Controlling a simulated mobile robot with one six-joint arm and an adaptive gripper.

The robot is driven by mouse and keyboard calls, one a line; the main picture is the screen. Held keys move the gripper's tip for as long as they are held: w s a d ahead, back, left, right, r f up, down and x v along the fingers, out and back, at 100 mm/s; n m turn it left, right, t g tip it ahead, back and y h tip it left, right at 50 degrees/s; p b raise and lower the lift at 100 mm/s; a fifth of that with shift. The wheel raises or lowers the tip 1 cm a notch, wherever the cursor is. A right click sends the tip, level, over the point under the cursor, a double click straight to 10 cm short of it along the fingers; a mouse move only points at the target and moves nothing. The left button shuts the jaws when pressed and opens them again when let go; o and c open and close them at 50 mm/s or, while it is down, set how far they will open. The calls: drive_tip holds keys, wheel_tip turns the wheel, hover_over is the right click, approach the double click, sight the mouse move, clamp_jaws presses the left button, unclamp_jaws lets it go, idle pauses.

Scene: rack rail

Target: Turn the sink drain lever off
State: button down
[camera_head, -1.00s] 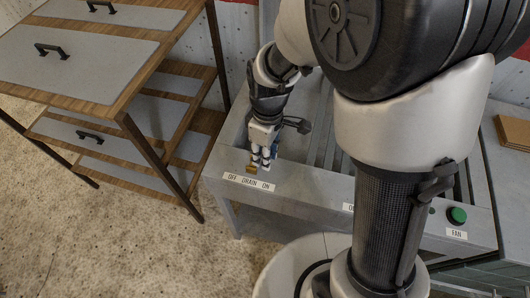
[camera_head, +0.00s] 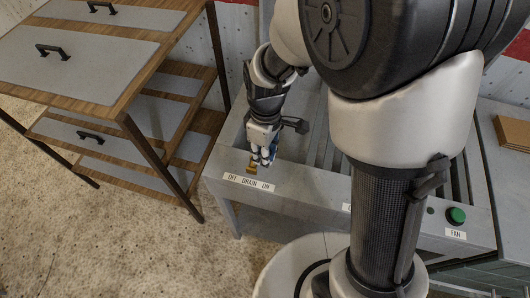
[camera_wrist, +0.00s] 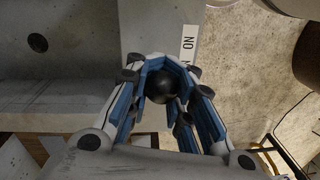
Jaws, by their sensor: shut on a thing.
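The drain lever's black ball knob (camera_wrist: 163,86) sits between the blue-lined fingers in the wrist view. My gripper (camera_wrist: 162,80) is shut on it. In the head view my gripper (camera_head: 264,160) points down at the left front of the metal sink counter. Its fingers hide the knob there. A small yellow-brown piece (camera_head: 252,168) shows just left of the fingertips. The OFF DRAIN ON label (camera_head: 248,183) lies in front of it, with OFF at the left and ON at the right. My gripper is above the label's middle to right part. The lever's shaft is hidden.
A wooden shelf unit with grey panels (camera_head: 85,55) stands close at the left. A green FAN button (camera_head: 456,215) is at the counter's right. A dark round hole (camera_wrist: 37,43) shows in the wrist view. Bare floor (camera_head: 120,225) lies at the left front.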

drive_tip(key=a+h+p, duration=0.1)
drive_tip(key=p, duration=0.2)
drive_tip(key=shift+w+r, duration=0.1)
drive_tip(key=shift+r, duration=0.3)
drive_tip(key=shift+w+a+r+g+h+p, duration=0.1)
drive_tip(key=shift+w+a+g+h+p, duration=0.1)
drive_tip(key=shift+a+g+h+p, duration=0.6)
drive_tip(key=h+p, duration=0.1)
drive_tip(key=a+h+p, duration=0.1)
drive_tip(key=w+a+h+p, duration=0.1)
drive_tip(key=h, duration=0.1)
drive_tip(key=shift+f+g, duration=0.25)
drive_tip(key=shift+g, duration=0.15)
drive_tip(key=shift+w+a+f+p, duration=0.15)
drive_tip(key=shift+a+p, duration=0.1)
drive_tip(key=shift+a, duration=0.2)
drive_tip(key=shift+w+a+f+p, duration=0.15)
drive_tip(key=shift+a+p, duration=0.1)
drive_tip(key=shift+a, duration=0.15)
drive_tip(key=c, duration=1.4)
unclamp_jaws()
drive_tip(key=shift+o, duration=0.2)
